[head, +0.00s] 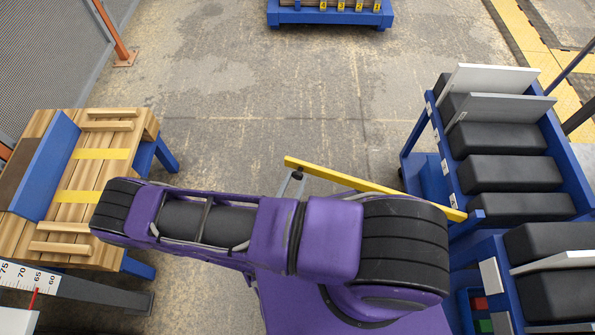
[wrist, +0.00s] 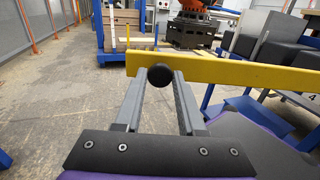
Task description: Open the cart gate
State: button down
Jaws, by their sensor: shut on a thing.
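The cart gate is a long yellow bar (head: 340,178). In the head view its right end meets the blue cart (head: 447,172), and its left end stands out over the open floor, away from the cart's side. In the wrist view the bar (wrist: 230,72) crosses in front of me, with a round black knob (wrist: 160,76) near its left end. My gripper (wrist: 159,84) is shut on the knob, one grey finger on each side. In the head view my purple arm hides part of the floor below the bar and most of the gripper.
The blue cart holds several dark padded blocks with grey boards (head: 495,108) standing between them. A wooden-topped table (head: 85,185) with blue legs is at left. A blue rack (head: 330,15) stands at the far end. The floor between (head: 270,110) is clear.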

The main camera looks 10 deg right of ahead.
jog(key=shift+n+t+y, duration=0.4)
jog(key=shift+n+y, duration=0.2)
jog(key=shift+y, duration=0.2)
jog(key=shift+v, duration=2.55)
jog(key=shift+s+d+f, duration=0.1)
jog(key=shift+d, duration=0.05)
jog(key=c, duration=0.5)
grip_release()
jog(key=v, duration=1.7)
